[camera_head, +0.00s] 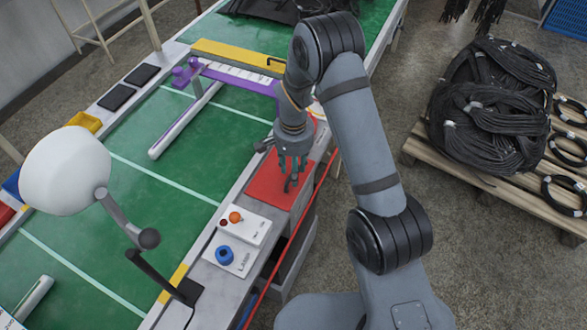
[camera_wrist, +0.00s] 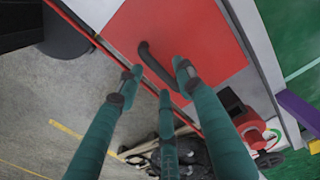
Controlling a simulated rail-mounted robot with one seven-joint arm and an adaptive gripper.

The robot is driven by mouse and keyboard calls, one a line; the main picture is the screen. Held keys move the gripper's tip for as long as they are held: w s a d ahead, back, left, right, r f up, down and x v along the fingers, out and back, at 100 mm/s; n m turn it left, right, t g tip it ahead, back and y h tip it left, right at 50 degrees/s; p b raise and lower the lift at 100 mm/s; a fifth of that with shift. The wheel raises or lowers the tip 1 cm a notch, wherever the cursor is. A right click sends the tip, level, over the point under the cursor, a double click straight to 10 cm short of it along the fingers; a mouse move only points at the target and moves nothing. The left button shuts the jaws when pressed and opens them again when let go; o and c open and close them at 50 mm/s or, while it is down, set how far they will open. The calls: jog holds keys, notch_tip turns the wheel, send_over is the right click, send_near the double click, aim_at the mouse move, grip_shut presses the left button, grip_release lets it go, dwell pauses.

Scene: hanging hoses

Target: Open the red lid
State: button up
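The red lid (camera_head: 270,188) is a flat red panel, lying shut on the cabinet beside the green table. It fills the upper middle of the wrist view (camera_wrist: 205,30). Its dark curved handle (camera_wrist: 155,64) stands on the panel; in the head view the handle (camera_head: 291,184) is partly hidden by my fingers. My gripper (camera_head: 290,172) is just above the lid with its teal fingers pointing down. In the wrist view my gripper (camera_wrist: 158,78) is open, its fingers spread on either side of the handle. I cannot tell whether any finger touches it.
A control box with orange and red buttons (camera_head: 235,218) and a lamp box with a blue knob (camera_head: 225,254) stand next to the lid. A red rail (camera_head: 296,232) runs along the cabinet's outer edge. A purple frame (camera_head: 235,80) stands behind. A white lamp head (camera_head: 65,170) is at left.

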jog(key=shift+c, duration=1)
grip_shut()
